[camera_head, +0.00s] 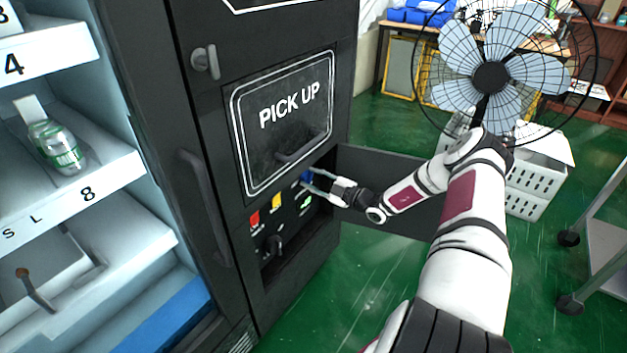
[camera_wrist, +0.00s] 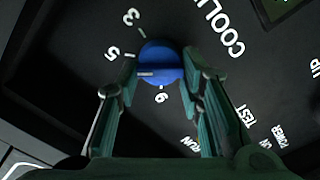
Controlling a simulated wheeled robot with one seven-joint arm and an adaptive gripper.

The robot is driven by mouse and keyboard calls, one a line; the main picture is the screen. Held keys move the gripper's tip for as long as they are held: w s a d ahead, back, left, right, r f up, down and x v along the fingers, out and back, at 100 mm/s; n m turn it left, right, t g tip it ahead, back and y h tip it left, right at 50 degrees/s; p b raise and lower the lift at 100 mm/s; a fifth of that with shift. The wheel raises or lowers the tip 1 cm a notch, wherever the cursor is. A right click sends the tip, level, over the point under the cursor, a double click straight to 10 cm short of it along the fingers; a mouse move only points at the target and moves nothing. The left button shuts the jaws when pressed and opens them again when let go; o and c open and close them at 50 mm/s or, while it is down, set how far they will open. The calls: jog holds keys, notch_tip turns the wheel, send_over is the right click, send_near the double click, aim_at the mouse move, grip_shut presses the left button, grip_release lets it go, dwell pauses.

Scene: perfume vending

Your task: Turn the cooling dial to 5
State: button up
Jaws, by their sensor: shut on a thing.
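The blue cooling dial (camera_wrist: 160,55) sits on the black control panel, with printed digits 3, 5 and what reads as 9 or 6 around it. Its raised bar lies nearly level in the wrist view; a white mark at its left end points left, close to the 5 and slightly toward the lower digit. My gripper (camera_wrist: 160,72) is shut on the dial, one finger on each side. In the head view, my gripper (camera_head: 309,181) reaches the blue dial (camera_head: 306,175) from the right; the fingers partly hide it.
The panel also has a red switch (camera_head: 254,219), a yellow switch (camera_head: 276,201) and a black knob (camera_head: 272,245). The pick-up door (camera_head: 287,120) is above. An open dark panel (camera_head: 385,165) stands behind my forearm. A fan (camera_head: 491,77) and white baskets (camera_head: 530,185) stand at right.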

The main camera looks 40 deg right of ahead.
jog(key=shift+m, duration=0.6)
jog(key=o, duration=1.2)
jog(key=shift+c, duration=0.2)
jog(key=v, duration=1.2)
